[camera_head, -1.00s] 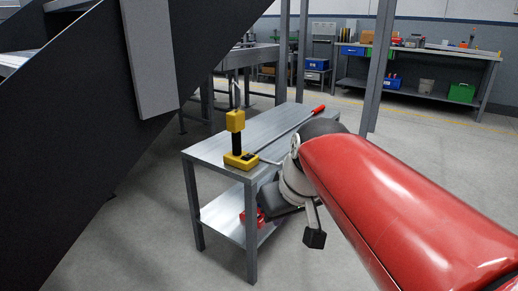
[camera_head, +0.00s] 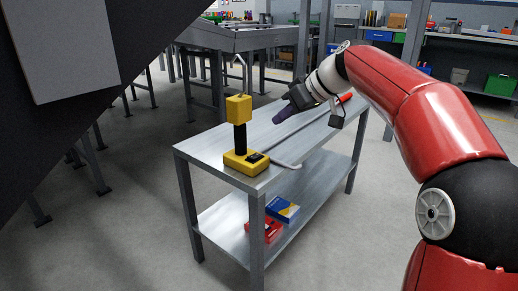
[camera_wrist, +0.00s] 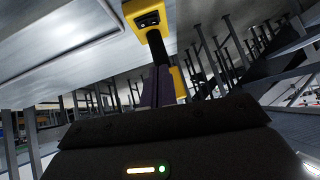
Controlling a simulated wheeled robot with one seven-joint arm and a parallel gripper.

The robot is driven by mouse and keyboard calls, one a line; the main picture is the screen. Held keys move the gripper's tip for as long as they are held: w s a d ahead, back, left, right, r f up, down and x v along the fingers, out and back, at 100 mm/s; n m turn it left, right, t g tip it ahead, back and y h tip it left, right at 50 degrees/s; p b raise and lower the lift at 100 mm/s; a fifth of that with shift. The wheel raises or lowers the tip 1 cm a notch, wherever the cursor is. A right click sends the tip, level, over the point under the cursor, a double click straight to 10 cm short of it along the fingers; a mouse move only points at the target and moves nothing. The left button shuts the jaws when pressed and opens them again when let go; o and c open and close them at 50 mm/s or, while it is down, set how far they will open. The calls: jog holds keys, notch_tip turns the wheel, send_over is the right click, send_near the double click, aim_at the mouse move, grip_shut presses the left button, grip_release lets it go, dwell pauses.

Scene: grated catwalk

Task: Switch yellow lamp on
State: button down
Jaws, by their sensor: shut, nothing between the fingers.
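The yellow lamp (camera_head: 239,108) stands upright on the near left end of a metal bench (camera_head: 207,153). It has a block-shaped yellow head, a black stem and a yellow base with a dark switch (camera_head: 254,158) on top. In the wrist view the lamp base (camera_wrist: 139,10) is at the top, with the switch (camera_wrist: 148,20) facing the camera, and the lamp head is partly behind my fingers. My gripper (camera_head: 277,119) is shut and empty above the bench, to the right of the lamp and apart from it. Its purple fingers also show in the wrist view (camera_wrist: 152,88).
A bar with a red handle (camera_head: 345,98) lies along the bench to the right of the lamp. A blue box (camera_head: 283,209) and a red item (camera_head: 268,232) lie on the lower shelf. A dark slanted panel (camera_head: 130,25) fills the upper left. Grey floor is clear in front.

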jog(key=shift+f, duration=0.1)
jog(key=b, duration=0.1)
send_near(245, 158)
jog(key=shift+w+a+r, duration=0.75)
jog(key=shift+a, duration=0.2)
jog(key=f, duration=0.1)
jog(key=f+b, duration=0.1)
jog(key=f, duration=0.1)
jog(key=shift+a+f, duration=0.25)
jog(key=shift+a, duration=0.1)
jog(key=shift+f, duration=0.5)
